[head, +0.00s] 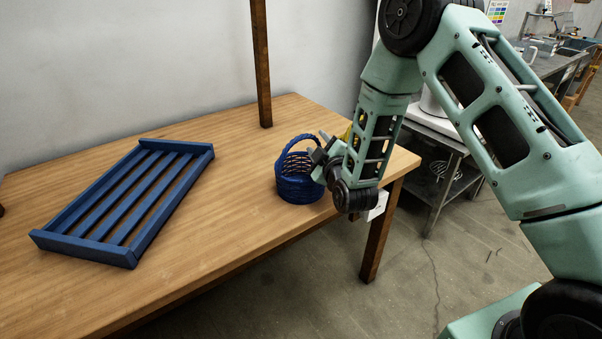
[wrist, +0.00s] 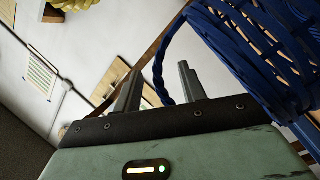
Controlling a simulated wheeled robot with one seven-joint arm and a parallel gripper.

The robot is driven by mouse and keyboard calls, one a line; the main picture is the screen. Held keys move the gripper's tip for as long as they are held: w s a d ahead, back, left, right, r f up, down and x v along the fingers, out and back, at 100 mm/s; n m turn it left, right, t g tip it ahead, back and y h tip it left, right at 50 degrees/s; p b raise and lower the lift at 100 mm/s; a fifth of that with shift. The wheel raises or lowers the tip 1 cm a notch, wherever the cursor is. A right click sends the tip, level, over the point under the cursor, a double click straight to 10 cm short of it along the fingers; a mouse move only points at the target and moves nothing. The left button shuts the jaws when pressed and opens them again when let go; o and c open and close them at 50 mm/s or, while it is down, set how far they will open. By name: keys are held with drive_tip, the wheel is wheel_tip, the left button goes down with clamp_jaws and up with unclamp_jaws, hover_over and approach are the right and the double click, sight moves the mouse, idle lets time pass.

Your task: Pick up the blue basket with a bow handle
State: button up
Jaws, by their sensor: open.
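The blue basket (head: 298,187) stands upright on the wooden table near its right end, its bow handle (head: 289,146) arching over the top. My gripper (head: 318,150) is at the basket's right side, close to the handle and rim. In the wrist view the woven basket wall (wrist: 262,45) fills the upper right, and the twisted handle (wrist: 160,68) runs down between the two fingers of my open gripper (wrist: 158,88). The fingers stand apart, and I cannot tell whether either touches the handle. My wrist hides part of the basket's right side in the head view.
A blue slatted rack (head: 45,237) lies on the left of the table (head: 225,220). A wooden post (head: 260,65) stands at the back edge. Something yellow, partly hidden, is behind my wrist. The tabletop between rack and basket is clear.

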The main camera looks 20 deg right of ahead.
drive_tip(key=shift+w, duration=1.45)
clamp_jaws()
drive_tip(key=shift+r, duration=0.15)
